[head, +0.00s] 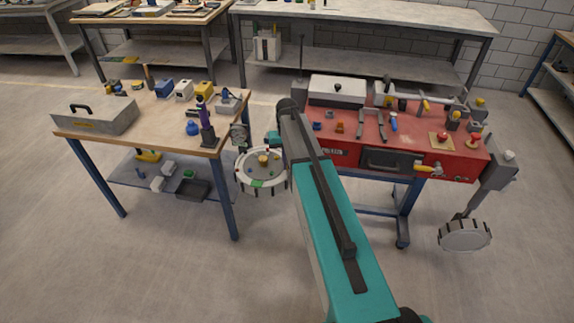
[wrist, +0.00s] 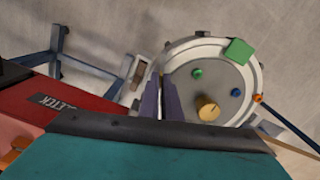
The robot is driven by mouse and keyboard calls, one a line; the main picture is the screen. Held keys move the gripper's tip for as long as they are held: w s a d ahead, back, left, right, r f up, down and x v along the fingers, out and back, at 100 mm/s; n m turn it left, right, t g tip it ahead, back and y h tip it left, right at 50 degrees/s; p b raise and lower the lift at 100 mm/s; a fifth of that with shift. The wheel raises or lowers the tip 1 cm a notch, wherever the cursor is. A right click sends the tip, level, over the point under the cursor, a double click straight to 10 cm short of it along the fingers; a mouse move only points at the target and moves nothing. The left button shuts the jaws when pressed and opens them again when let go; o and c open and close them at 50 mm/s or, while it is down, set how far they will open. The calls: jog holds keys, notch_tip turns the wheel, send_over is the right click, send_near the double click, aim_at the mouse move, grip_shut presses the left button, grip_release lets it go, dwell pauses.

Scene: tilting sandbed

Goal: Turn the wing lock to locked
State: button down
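No part that I can surely call the wing lock stands out in either view. A round white-rimmed disc (head: 262,183) with small coloured knobs hangs between the wooden table and the red bench. It fills the upper right of the wrist view (wrist: 215,48), with a green block (wrist: 238,51) on its rim and a wooden knob (wrist: 207,108) on its face. My gripper (wrist: 162,82) shows as two dark purple fingers close together in front of the disc's left rim. Whether anything is between them is unclear. In the head view my arm hides the fingers.
The red bench (head: 345,156) stands right of the disc, with a drawer front (head: 390,161) and several small parts on top. A second disc (head: 465,236) hangs at its right. The wooden table (head: 160,118) stands left, holding a grey box (head: 97,115). Front floor is clear.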

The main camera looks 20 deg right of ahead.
jog(key=n+b, duration=0.1)
jog(key=n, duration=0.3)
jog(key=shift+b, duration=0.35)
jog(key=n+b, duration=0.1)
jog(key=n, duration=0.3)
jog(key=shift+d, duration=0.1)
jog(key=n, duration=0.3)
jog(key=shift+b, duration=0.4)
jog(key=shift+w+n, duration=0.1)
jog(key=shift+n, duration=1.7)
jog(key=c, duration=2)
grip_release()
jog(key=shift+b, duration=0.3)
jog(key=shift+r, duration=0.2)
jog(key=shift+r+b, duration=1.55)
jog(key=shift+r, duration=5.2)
